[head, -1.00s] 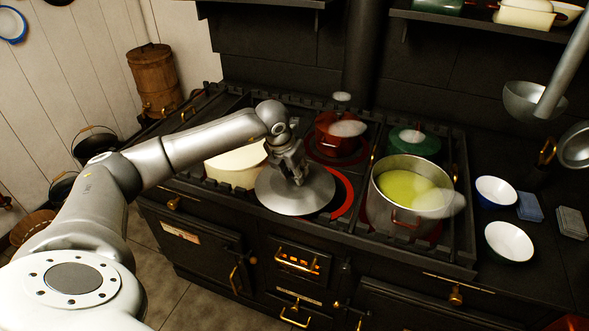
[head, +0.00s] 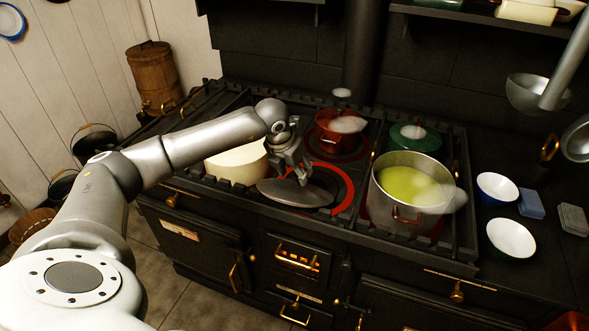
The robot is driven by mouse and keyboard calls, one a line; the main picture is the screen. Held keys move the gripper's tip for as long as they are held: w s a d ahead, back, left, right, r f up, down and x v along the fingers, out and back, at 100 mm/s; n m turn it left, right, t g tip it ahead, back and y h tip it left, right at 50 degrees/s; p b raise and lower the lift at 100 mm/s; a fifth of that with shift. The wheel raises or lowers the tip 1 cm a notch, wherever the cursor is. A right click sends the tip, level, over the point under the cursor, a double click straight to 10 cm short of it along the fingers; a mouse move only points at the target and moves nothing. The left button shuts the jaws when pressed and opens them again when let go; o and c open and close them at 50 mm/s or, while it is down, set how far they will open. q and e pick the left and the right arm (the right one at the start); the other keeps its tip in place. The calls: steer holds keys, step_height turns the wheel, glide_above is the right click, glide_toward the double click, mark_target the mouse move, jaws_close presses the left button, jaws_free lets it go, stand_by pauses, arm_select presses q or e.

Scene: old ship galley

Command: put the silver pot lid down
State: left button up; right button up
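The silver pot lid (head: 288,195) is over the front middle burner of the black stove, between the cream pot and the large steel pot. It is tilted and shows as a narrow ellipse. I cannot tell whether its rim touches the stove top. My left gripper (head: 301,178) comes down on the middle of the lid from above, with its fingers at the lid's handle. The handle is hidden by the fingers. My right gripper is not in view.
The cream pot (head: 236,166) stands left of the lid. The steel pot (head: 384,205) with yellow-green contents stands right. A red pot (head: 330,139) is behind, near glowing red burner rings (head: 346,196). A green lid (head: 414,139) is at back right. Two bowls (head: 511,238) (head: 497,187) sit on the right counter.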

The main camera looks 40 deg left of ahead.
arm_select(q)
steer(key=shift+r+p, duration=0.35)
steer(key=shift+r, duration=0.1)
steer(key=shift+r+p, duration=0.4)
steer(key=shift+b+v, duration=0.75)
steer(key=shift+v, duration=0.05)
step_height(320, 180, up, 8)
steer(key=b, duration=0.2)
glide_above(293, 186)
steer(key=s, duration=0.4)
steer(key=shift+s+d+r, duration=0.2)
steer(key=shift+r, duration=0.3)
steer(key=shift+f, duration=0.1)
